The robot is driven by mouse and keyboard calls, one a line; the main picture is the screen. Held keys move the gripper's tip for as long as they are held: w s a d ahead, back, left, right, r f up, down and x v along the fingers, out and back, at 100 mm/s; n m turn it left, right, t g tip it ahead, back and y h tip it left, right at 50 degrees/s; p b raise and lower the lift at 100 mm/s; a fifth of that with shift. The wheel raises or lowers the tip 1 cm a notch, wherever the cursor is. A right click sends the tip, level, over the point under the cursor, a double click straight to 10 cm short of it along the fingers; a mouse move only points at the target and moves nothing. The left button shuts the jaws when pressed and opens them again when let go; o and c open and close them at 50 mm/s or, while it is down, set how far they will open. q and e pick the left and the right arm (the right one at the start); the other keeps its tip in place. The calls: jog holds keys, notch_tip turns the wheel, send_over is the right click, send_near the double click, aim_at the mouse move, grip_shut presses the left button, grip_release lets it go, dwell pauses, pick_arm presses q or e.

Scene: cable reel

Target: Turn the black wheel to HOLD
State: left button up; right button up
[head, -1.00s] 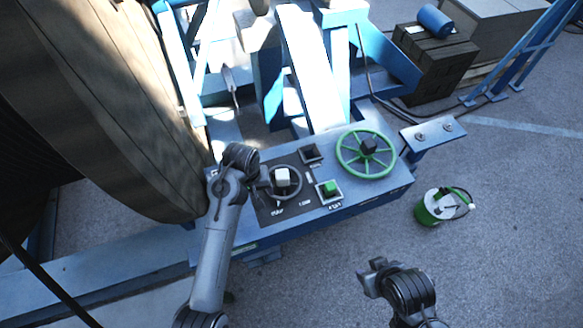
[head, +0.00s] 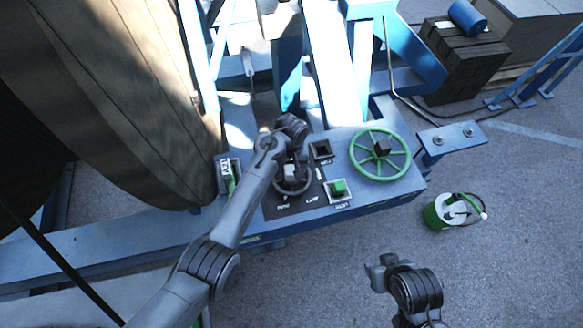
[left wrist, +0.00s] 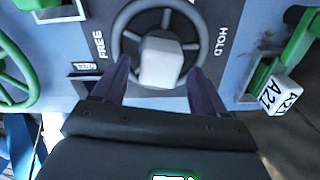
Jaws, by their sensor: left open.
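The black wheel (head: 291,193) lies on the dark plate of the blue control panel, partly hidden by my left gripper. In the left wrist view the wheel's rim (left wrist: 203,45) circles a pale square hub block (left wrist: 160,62). The word FREE (left wrist: 98,46) is on the left of the wheel and HOLD (left wrist: 228,27) on the right. My left gripper (left wrist: 160,85) is open, with one finger on each side of the hub block; whether they touch the rim is unclear. My right gripper (head: 377,272) hangs over the pavement, away from the panel.
A green wheel (head: 380,154) with a dark hub, a green button (head: 339,188) and a dark square socket (head: 321,149) share the panel. A tag marked A21 (left wrist: 283,95) is beside the plate. A large cable reel (head: 120,100) stands left. A green canister (head: 452,211) sits on the pavement.

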pick_arm(q)
jog(key=shift+f, duration=1.35)
grip_shut()
jog(key=shift+w, duration=0.1)
